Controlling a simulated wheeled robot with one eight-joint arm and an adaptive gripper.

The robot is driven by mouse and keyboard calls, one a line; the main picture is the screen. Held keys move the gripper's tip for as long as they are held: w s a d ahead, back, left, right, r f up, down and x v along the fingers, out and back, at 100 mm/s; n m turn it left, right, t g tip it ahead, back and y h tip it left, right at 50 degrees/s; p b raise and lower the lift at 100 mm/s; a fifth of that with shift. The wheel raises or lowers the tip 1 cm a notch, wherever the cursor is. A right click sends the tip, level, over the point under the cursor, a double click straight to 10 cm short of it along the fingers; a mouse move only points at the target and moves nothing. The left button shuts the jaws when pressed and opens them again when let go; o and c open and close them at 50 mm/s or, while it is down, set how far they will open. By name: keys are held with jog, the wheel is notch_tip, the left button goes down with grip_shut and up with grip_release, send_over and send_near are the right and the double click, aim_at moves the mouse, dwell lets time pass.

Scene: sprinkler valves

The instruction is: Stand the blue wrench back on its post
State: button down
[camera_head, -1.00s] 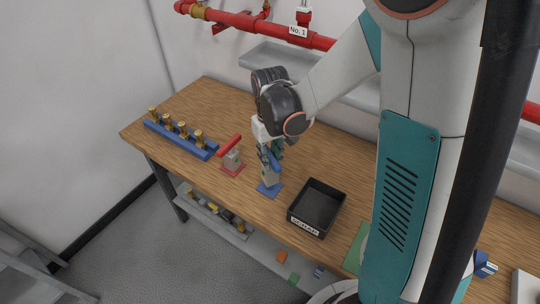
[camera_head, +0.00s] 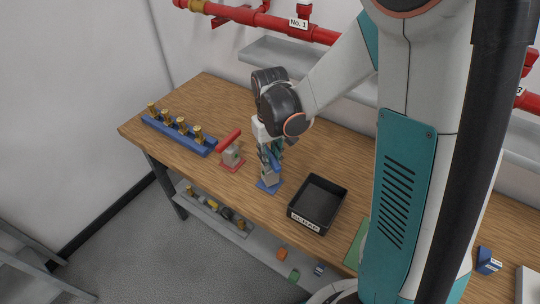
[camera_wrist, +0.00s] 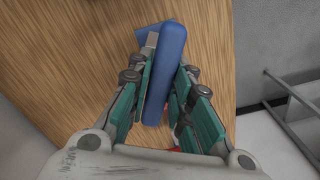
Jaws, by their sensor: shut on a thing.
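The blue wrench (camera_head: 275,163) is between the fingers of my gripper (camera_head: 270,150), over the grey post (camera_head: 269,179) on its blue base plate (camera_head: 265,187). In the wrist view the wrench (camera_wrist: 164,80) is a long blue bar. The teal fingers of my gripper (camera_wrist: 160,88) are closed on its two sides. A small grey part shows beside the wrench's far end. My fingers hide part of the wrench in the head view, so I cannot tell whether it is seated on the post or just above it.
A red wrench (camera_head: 229,138) stands on a post with a red base to the left. A black scrap bin (camera_head: 318,205) is close on the right. A blue rack with several brass valves (camera_head: 178,136) is at the far left. Bare wood lies behind.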

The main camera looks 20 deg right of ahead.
jog(key=shift+f+b, duration=0.65)
jog(key=shift+f, duration=0.2)
jog(key=c, duration=1.4)
grip_release()
jog(key=shift+o, duration=0.2)
notch_tip(320, 180, up, 12)
jog(key=s+r+t, duration=0.2)
jog(key=s+t, duration=0.1)
jog(key=s, duration=0.4)
jog(key=s+r+m+t, duration=0.1)
jog(key=s+r+t, duration=0.2)
jog(key=s, duration=0.5)
jog(key=shift+r+t, duration=0.35)
jog(key=shift+t, duration=0.25)
